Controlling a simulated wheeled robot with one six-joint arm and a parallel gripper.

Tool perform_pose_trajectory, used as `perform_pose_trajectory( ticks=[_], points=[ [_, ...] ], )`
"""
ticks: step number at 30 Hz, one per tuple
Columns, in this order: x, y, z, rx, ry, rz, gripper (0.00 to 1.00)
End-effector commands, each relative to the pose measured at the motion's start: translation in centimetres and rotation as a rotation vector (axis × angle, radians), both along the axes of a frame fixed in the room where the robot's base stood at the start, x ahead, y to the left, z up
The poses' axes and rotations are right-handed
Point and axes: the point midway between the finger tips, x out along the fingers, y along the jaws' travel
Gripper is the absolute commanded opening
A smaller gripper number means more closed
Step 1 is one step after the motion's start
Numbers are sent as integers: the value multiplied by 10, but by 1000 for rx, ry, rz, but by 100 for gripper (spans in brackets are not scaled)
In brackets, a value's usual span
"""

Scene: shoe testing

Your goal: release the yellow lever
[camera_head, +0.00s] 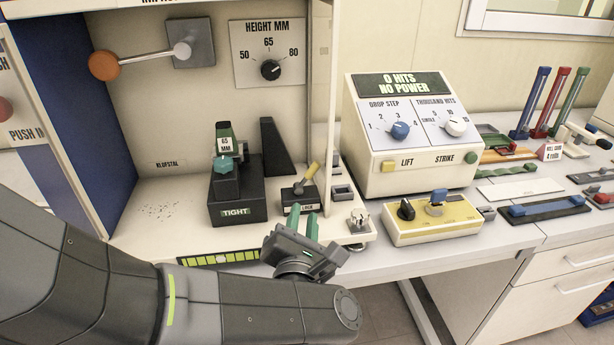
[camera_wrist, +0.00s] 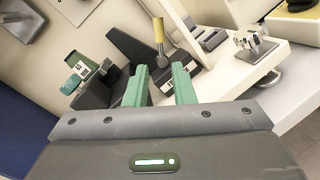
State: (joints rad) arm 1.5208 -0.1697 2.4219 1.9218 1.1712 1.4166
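The yellow lever (camera_head: 310,174) stands tilted up to the right on a small black block labelled in white, on the machine's floor. In the wrist view the lever (camera_wrist: 158,34) rises just beyond and between my fingers. My gripper (camera_head: 303,227) is in front of and below the lever's block, with its two green fingers pointing toward it. In the wrist view my gripper (camera_wrist: 163,82) has its fingers apart with nothing between them. The fingers look apart from the lever, and the tips hide part of the block's front.
A black block marked TIGHT (camera_head: 237,197) with a teal knob stands left of the lever, and a black wedge (camera_head: 273,150) stands behind. A metal knob (camera_head: 358,219) sits to the right. The machine's side post (camera_head: 320,90) rises right of the lever.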

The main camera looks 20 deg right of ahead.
Motion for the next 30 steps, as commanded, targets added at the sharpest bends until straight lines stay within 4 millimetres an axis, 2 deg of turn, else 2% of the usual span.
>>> perform_pose_trajectory(
  ticks=[17, 30],
  points=[
    [41, -20, -1, 0, 0, 5, 23],
    [95, -47, -2, 1, 2, 6, 23]
  ],
)
